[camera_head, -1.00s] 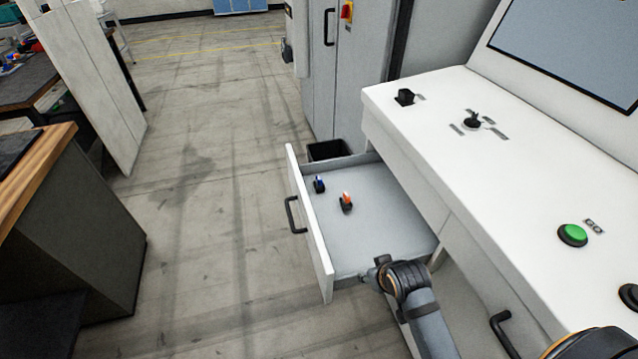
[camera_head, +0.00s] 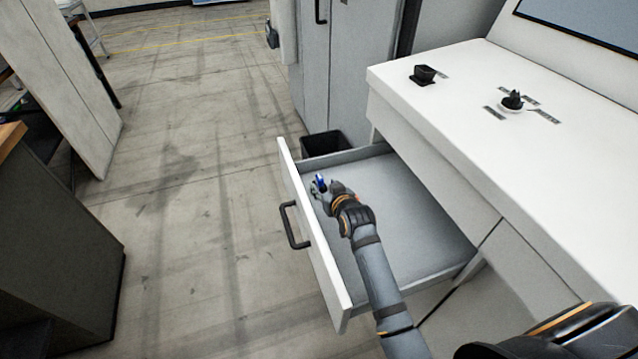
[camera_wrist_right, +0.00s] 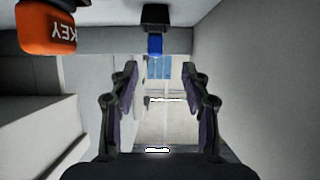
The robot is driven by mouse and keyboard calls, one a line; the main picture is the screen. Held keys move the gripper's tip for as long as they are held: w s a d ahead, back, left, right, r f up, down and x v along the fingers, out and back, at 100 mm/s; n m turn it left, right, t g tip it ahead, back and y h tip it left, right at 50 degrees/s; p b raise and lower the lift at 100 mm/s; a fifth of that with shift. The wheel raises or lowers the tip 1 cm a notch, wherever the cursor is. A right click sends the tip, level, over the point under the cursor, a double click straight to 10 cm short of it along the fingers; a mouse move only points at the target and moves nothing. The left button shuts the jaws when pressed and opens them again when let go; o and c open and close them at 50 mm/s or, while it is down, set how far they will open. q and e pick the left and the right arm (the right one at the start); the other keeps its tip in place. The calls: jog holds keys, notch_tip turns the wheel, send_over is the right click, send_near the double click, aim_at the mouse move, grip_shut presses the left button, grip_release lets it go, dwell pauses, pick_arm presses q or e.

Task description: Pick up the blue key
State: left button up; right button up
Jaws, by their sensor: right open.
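The blue key (camera_head: 320,180) is in the open drawer (camera_head: 315,225), near its front panel. In the right wrist view the blue key (camera_wrist_right: 155,45) has a black part above it and shows just beyond the fingertips, between their lines. My right gripper (camera_head: 325,190) reaches into the drawer, close beside the blue key. In the wrist view its two fingers (camera_wrist_right: 160,72) are apart with nothing between them. An orange key (camera_wrist_right: 47,32) marked KEY is at the upper left there; in the head view my gripper mostly hides it. My left gripper is not in view.
The drawer's walls and front panel with a black handle (camera_head: 295,225) surround the gripper. The white console (camera_head: 455,120) with black knobs (camera_head: 513,99) overhangs on the right. A black bin (camera_head: 322,144) stands behind the drawer. The rest of the drawer floor is bare.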

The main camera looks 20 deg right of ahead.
aim_at(321, 180)
jog(key=x, duration=0.3)
jog(key=shift+f, duration=0.1)
jog(key=shift+w+f, duration=0.1)
jog(key=shift+w+d, duration=0.2)
jog(key=shift+w, duration=0.35)
jog(key=x, duration=0.4)
jog(key=shift+s+d+f, duration=0.1)
jog(key=shift+d, duration=0.05)
jog(key=shift+c, duration=1.6)
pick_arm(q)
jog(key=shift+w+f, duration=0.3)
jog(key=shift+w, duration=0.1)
pick_arm(e)
grip_shut()
